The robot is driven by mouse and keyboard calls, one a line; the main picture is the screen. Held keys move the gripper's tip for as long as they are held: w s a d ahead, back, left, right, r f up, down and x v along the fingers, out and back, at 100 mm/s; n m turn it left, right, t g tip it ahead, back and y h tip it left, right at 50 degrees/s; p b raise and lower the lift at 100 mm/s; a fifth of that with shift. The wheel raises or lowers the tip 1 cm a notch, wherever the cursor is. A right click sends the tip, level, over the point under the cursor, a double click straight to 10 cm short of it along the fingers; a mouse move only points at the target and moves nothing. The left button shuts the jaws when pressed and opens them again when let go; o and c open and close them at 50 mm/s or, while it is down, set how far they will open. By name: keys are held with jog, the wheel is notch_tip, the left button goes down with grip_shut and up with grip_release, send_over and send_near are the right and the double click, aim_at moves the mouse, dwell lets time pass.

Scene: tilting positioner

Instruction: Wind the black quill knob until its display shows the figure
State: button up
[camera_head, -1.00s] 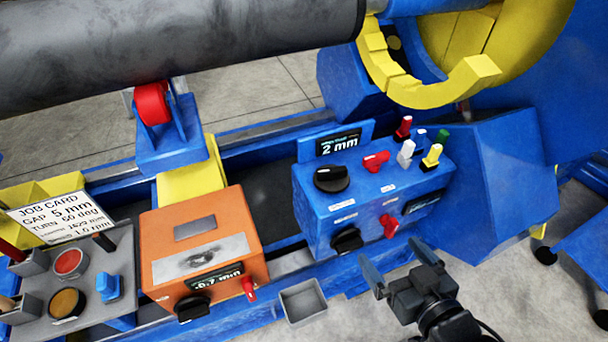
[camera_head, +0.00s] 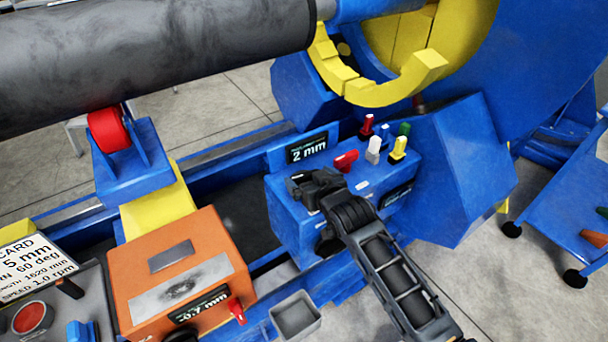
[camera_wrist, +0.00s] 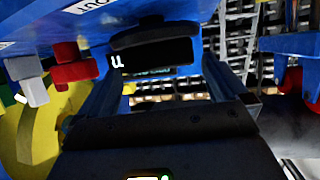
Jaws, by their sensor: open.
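The blue control box (camera_head: 290,212) carries an upright display (camera_head: 307,149) that reads 2 mm. The black knob on the box top is largely hidden behind my gripper in the head view. My gripper (camera_head: 308,186) is open, low over the box top at that knob. In the wrist view a dark rounded part (camera_wrist: 155,37), apparently the knob, lies between the spread fingers. I cannot tell whether the fingers touch it. A dark display, only partly readable, shows just beyond.
Close by on the box stand a red lever (camera_head: 346,161) and red, white, yellow and green switches. An orange box (camera_head: 180,262) with a -0.7 mm display is at left. The job card (camera_head: 38,262) reads 5 mm and 60 deg. A grey bin (camera_head: 296,316) is below.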

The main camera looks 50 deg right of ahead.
aim_at(307, 176)
jog(key=shift+x, duration=1.6)
jog(key=c, duration=0.8)
